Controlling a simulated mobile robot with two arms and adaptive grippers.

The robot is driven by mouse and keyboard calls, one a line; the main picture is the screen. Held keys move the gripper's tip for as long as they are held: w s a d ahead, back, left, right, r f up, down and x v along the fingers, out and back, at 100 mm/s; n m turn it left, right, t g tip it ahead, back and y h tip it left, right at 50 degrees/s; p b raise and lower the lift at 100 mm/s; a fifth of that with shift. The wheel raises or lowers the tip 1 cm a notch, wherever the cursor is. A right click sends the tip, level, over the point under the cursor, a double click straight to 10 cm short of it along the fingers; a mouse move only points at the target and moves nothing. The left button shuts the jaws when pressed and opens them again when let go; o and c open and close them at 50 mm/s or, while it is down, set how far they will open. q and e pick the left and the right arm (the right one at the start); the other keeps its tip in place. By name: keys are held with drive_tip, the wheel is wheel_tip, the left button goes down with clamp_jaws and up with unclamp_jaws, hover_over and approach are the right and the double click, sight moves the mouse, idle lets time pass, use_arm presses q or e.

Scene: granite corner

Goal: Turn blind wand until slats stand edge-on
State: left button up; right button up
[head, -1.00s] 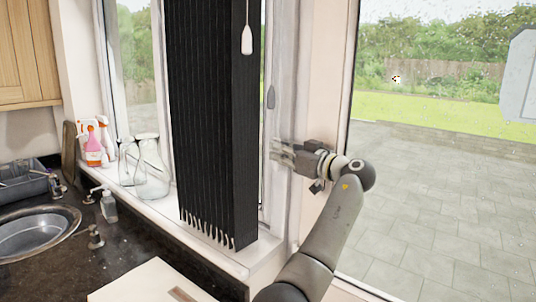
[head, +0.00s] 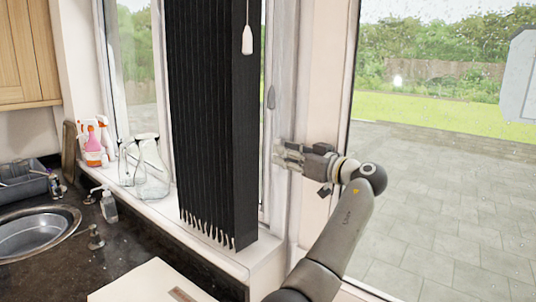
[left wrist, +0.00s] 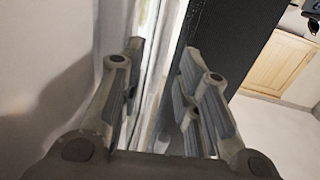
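The black vertical blind (head: 206,110) hangs bunched in the window, its slats packed side by side. A white wand or cord end (head: 247,40) hangs in front of its upper right part. My left gripper (head: 277,154) is to the right of the blind, near the window frame and well below the white end. In the left wrist view its two fingers (left wrist: 160,52) are apart with nothing held between them. The blind's dark side (left wrist: 228,45) shows beyond the right finger there. The wand cannot be made out in the left wrist view. My right gripper is not in view.
A grey window handle (head: 271,97) is on the frame above my left gripper. Glass jugs (head: 150,168) and spray bottles (head: 94,142) stand on the sill to the left. A sink (head: 35,232) and a white board (head: 150,283) are on the dark counter.

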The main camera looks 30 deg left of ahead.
use_arm(q)
drive_tip(key=s+d, duration=0.2)
drive_tip(key=d, duration=0.7)
